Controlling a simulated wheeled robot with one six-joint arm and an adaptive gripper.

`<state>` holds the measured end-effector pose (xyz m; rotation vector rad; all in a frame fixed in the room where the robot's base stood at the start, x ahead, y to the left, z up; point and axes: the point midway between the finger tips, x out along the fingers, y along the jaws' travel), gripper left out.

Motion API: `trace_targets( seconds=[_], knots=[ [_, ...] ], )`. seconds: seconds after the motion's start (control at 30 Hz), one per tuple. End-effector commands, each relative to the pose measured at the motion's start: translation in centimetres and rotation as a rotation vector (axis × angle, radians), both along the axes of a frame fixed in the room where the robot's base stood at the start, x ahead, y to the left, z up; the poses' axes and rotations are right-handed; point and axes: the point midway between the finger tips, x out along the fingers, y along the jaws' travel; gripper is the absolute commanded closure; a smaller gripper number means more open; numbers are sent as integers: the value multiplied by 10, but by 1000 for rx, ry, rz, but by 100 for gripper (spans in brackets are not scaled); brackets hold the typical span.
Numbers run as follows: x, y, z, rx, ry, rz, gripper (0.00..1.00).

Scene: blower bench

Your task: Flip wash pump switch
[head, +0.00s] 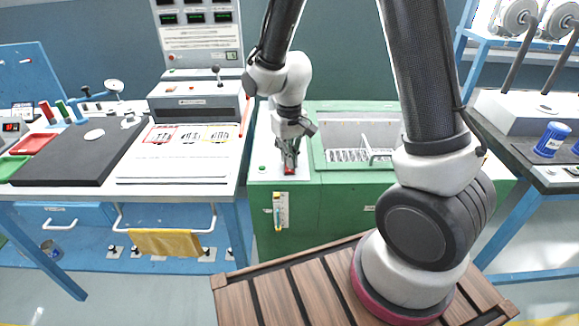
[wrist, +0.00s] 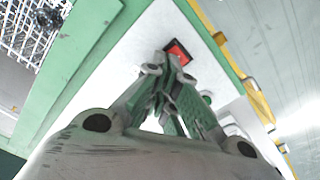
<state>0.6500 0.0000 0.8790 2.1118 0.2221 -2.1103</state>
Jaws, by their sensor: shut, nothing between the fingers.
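The wash pump switch (wrist: 178,50) is a red rocker in a dark frame, set in the white top panel of the green sink unit. In the head view the red switch (head: 289,171) shows just below my fingertips, near the panel's front edge. My gripper (head: 290,166) points down at it, shut and empty. In the wrist view the closed fingertips (wrist: 168,62) are right by the switch and cover part of its near side. I cannot tell whether they touch it.
The green sink unit (head: 345,190) has a basin (head: 362,135) with a rack and tap to the right of my gripper. A white workbench (head: 180,165) with a grey control box (head: 197,97) stands to the left. A gauge strip (head: 281,210) hangs on the unit's front.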

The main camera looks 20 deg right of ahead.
Motion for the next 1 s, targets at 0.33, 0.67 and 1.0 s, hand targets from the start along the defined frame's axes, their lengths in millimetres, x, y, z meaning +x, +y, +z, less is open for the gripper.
trace_targets(
  seconds=[0.33,0.67,1.0],
  knots=[
    [0,0,21,0,-2,0,100],
    [0,0,50,0,-1,0,100],
    [0,0,70,0,1,0,100]
  ],
)
